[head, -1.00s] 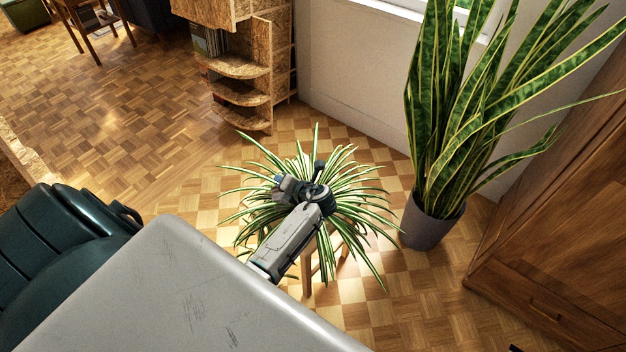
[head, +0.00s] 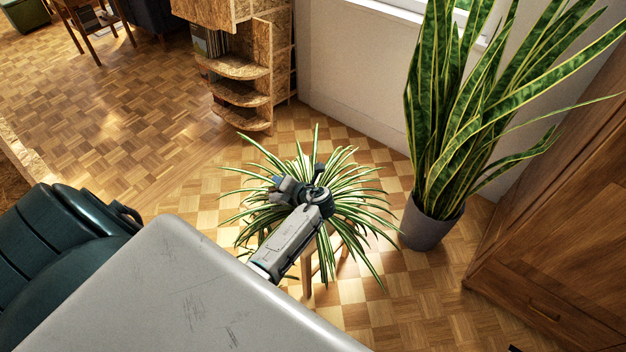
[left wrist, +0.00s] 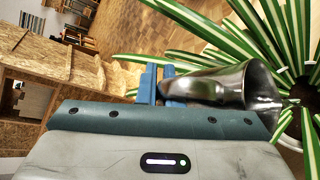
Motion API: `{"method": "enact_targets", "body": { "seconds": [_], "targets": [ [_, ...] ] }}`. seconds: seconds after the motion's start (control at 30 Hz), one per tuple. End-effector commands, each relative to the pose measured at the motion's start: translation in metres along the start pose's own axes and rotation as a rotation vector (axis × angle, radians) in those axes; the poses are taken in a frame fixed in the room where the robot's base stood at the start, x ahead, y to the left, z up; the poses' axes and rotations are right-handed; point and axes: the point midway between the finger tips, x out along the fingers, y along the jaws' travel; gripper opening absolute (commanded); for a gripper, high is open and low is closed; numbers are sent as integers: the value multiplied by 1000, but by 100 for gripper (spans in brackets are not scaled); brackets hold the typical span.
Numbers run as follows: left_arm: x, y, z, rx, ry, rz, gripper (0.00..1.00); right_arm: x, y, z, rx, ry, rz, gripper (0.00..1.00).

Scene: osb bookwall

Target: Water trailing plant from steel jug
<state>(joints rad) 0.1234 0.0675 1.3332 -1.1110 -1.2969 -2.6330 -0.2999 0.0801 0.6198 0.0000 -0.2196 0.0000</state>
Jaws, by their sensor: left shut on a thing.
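The trailing plant (head: 345,205), with long green-and-white striped leaves, stands on a small wooden stool (head: 308,272). My left gripper (head: 290,186) is over the plant in the head view, with my arm covering part of the leaves. In the left wrist view, its blue fingers (left wrist: 158,84) are shut on the shiny steel jug (left wrist: 228,86). The jug's wide end points toward the plant's centre, where the leaves (left wrist: 275,40) meet. I cannot tell whether water is flowing. The jug is not clearly seen in the head view. My right gripper is not in view.
A tall snake plant in a grey pot (head: 430,224) stands right of the stool. A wooden cabinet (head: 560,220) is at the right and an OSB shelf (head: 245,95) behind. A dark green padded seat (head: 60,240) is at the left. Parquet floor lies open at the left rear.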

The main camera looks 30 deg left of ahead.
Motion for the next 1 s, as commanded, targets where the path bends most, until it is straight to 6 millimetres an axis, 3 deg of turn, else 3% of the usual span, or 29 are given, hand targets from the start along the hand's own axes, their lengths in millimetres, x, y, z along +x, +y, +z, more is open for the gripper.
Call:
{"method": "enact_targets", "body": {
  "seconds": [0.67,0.83,0.9,1.0],
  "targets": [
    [0,0,1,9,-2,9,0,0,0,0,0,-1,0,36],
    [26,4,-28,-120,-9,-110,0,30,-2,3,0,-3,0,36],
    [31,-2,-35,-179,-9,-166,0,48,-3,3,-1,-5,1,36],
    [34,-1,-38,-230,-8,-215,0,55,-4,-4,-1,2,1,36]
  ]
}}
